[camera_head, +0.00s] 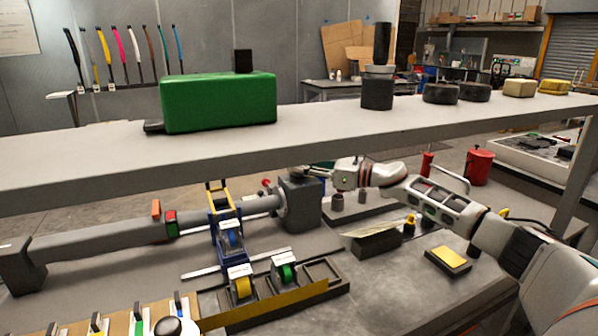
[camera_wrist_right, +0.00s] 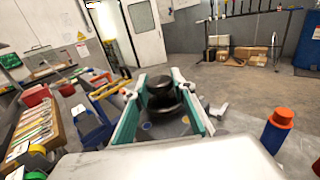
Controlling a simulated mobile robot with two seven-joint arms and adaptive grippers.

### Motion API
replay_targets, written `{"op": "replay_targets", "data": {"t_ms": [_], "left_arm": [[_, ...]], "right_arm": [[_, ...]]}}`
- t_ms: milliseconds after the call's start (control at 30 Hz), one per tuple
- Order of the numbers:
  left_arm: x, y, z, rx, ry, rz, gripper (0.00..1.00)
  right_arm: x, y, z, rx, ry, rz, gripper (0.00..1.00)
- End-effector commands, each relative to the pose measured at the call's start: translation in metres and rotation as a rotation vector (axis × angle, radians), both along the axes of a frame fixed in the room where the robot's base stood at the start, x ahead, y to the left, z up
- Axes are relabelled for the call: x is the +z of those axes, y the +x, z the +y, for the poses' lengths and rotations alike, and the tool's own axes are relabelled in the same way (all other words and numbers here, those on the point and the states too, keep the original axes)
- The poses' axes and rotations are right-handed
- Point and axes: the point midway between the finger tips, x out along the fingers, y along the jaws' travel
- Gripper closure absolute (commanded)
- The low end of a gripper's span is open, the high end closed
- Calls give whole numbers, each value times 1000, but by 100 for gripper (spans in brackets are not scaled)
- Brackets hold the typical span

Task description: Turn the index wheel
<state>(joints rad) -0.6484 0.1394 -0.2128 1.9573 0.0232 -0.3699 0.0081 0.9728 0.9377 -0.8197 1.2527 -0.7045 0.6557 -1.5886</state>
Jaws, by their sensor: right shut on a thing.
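The index wheel (camera_wrist_right: 161,92) shows in the right wrist view as a dark, round, stepped knob between my right gripper's fingers. My right gripper (camera_wrist_right: 160,108) is shut on it, one green-padded finger on each side. In the head view my right arm reaches in from the right, and the right gripper (camera_head: 319,170) is at the top of a grey headstock block (camera_head: 300,203). The wheel is too hidden there to make out. A grey bar with a frame clamped on it runs left from the block.
A grey shelf (camera_head: 330,137) crosses above the bench, carrying a green box (camera_head: 218,102) and dark cylinders (camera_head: 377,92). In front of the bar lies a tray (camera_head: 325,268) with yellow and green rolls. A yellow-topped block (camera_head: 448,260) lies on the bench below my right arm.

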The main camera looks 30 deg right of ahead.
Motion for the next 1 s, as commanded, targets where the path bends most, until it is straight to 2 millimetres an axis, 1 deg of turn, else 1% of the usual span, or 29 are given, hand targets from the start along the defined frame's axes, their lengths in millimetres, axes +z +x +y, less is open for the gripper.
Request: {"op": "replay_targets", "data": {"t_ms": [200, 433, 467, 500, 533, 867, 1000], "left_arm": [[8, 5, 0, 1, 1, -18, 100], [7, 5, 1, 1, 2, -17, 100], [7, 5, 1, 1, 2, -17, 100], [7, 5, 1, 1, 2, -16, 100], [6, 5, 1, 1, 2, -15, 100], [4, 5, 2, 1, 4, -13, 100], [4, 5, 2, 1, 4, -13, 100]], "right_arm": [[0, 0, 0, 8, 0, 0, 97], [1, 0, 0, 8, 0, 0, 97], [0, 0, 0, 8, 0, 0, 70], [1, 0, 0, 8, 0, 0, 60], [1, 0, 0, 8, 1, -1, 57], [0, -1, 0, 8, 0, 0, 57], [-1, -8, -8, 6, 0, 1, 57]]}}
